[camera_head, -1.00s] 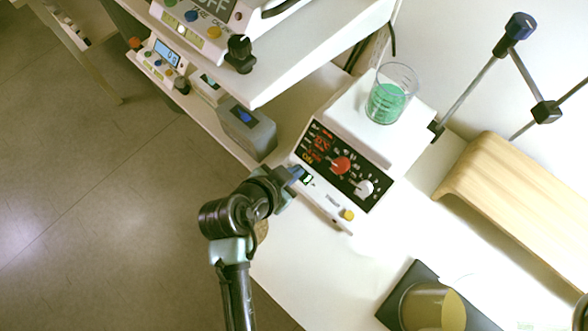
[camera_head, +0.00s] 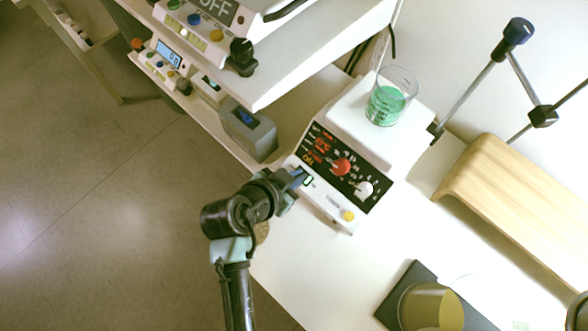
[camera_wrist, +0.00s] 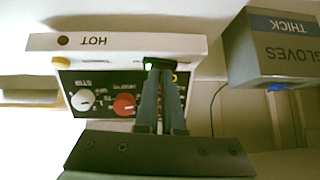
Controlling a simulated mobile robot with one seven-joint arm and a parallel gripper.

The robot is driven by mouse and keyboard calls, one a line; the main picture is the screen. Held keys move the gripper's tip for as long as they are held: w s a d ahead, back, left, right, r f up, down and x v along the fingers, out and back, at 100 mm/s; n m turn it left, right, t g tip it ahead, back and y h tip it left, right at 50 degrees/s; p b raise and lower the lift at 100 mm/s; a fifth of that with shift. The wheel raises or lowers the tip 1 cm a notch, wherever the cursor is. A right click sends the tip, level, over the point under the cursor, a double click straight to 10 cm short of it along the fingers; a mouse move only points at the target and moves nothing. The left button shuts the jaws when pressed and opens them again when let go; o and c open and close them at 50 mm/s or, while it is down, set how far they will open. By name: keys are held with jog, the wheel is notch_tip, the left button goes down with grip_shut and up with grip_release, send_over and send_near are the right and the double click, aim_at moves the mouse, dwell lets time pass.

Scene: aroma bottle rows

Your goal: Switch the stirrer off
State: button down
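The stirrer is a white hotplate unit (camera_head: 336,212) with a black control panel, a red knob (camera_head: 341,167), a white knob (camera_head: 363,189), lit red readouts and a yellow button (camera_head: 348,215). A small green-framed switch (camera_head: 309,181) sits at the panel's left end. A glass beaker (camera_head: 388,104) with green liquid stands on its plate. My gripper (camera_head: 300,178) is at the switch, fingers together and holding nothing visible. In the wrist view the fingertips (camera_wrist: 160,66) overlap the switch area and hide most of it; I cannot tell whether they touch.
A grey box (camera_head: 247,130) stands left of the stirrer; a glove box (camera_wrist: 270,50) shows in the wrist view. A shelf with another device overhangs at upper left. A wooden stand (camera_head: 510,200) and an olive cup (camera_head: 432,306) are to the right.

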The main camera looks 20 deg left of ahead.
jog(key=shift+s+d, duration=0.15)
jog(key=shift+d, duration=0.2)
jog(key=shift+s+a+r, duration=0.15)
jog(key=shift+r, duration=0.05)
jog(key=p+v, duration=0.1)
jog(key=v, duration=1.1)
jog(key=shift+s, duration=0.15)
jog(key=shift+r, duration=0.1)
